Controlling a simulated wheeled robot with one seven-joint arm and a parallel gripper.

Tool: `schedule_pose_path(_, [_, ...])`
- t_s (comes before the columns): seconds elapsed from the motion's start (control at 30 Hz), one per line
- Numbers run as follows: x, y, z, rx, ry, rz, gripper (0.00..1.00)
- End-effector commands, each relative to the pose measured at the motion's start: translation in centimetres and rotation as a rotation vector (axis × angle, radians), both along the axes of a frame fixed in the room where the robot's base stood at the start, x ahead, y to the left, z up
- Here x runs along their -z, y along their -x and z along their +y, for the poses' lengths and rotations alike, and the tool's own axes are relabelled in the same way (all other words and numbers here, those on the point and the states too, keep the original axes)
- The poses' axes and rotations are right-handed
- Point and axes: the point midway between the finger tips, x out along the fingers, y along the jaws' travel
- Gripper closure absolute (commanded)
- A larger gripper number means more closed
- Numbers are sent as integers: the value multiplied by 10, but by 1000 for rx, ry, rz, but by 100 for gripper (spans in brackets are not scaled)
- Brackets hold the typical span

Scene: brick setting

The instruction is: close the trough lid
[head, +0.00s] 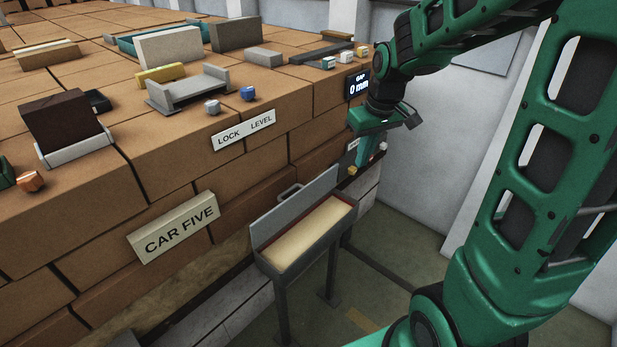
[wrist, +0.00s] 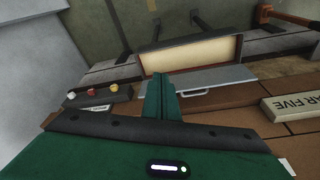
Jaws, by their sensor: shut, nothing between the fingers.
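The trough (head: 268,262) stands on legs against the brick stack, with pale material inside; it also shows in the wrist view (wrist: 141,60). Its grey lid (head: 285,212) is open, standing up along the trough's back edge. The lid's handle (head: 289,191) is near the top edge on the brick side. In the wrist view the lid (wrist: 215,79) lies just past my fingers, with its handle (wrist: 190,93) to their right. My gripper (head: 362,163) is shut and empty, above and right of the lid; its fingers (wrist: 160,80) overlap the lid's left part in the wrist view.
A small control box with coloured knobs (wrist: 97,95) is on the stack's side by my gripper. A gap display (head: 357,86) reads 0 mm. A CAR FIVE sign (head: 174,228) is left of the trough. Blocks and fixtures stand on the stack. Floor right of the trough looks clear.

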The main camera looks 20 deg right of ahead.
Motion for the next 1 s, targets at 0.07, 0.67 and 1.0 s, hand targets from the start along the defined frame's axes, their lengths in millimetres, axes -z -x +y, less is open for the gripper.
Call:
schedule_pose_path(0.07, [11,-38,17,-93,-6,-29,100])
schedule_pose_path(0.67, [58,-148,89,-378,-51,-158,100])
schedule_pose_path(1.0, [111,-167,99,-377,-52,-155,100])
